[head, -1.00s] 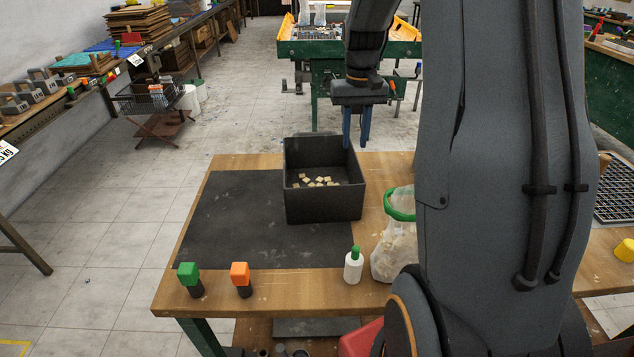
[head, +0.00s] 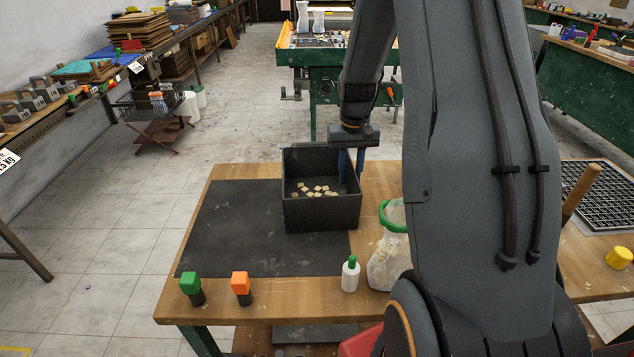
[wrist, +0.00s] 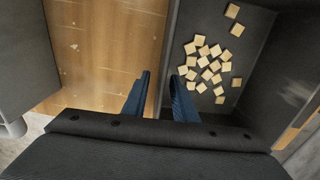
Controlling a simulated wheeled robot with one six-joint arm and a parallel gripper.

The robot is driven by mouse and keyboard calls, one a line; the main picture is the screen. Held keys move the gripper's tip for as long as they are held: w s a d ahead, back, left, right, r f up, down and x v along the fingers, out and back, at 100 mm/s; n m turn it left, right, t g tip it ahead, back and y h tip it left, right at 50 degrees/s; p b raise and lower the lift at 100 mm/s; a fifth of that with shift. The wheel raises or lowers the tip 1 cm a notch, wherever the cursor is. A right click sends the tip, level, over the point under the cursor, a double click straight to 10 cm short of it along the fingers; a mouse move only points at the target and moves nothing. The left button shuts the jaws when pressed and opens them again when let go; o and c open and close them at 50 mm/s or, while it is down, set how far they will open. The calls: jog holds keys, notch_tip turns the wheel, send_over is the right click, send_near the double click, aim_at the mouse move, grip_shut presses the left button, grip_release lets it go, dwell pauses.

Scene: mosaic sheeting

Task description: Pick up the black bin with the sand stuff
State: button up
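The black bin (head: 320,214) is an open square box standing on the wooden table, partly on the dark mat. Several small sand-coloured tiles (head: 316,190) lie loose on its floor, and they also show in the wrist view (wrist: 208,63). My gripper (head: 351,176) is at the bin's right wall in the head view. In the wrist view my gripper (wrist: 160,77) is open, with one blue finger over the table outside the bin and the other on the tile side of the wall. The wall lies between them, and I see a gap, not a grip.
A white bottle with a green cap (head: 350,275) and a clear bag with a green rim (head: 388,262) stand near the front. Green (head: 190,287) and orange (head: 241,286) topped pieces stand front left. The dark mat (head: 235,230) is clear left of the bin.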

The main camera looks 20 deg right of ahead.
grip_shut()
dwell(1.4)
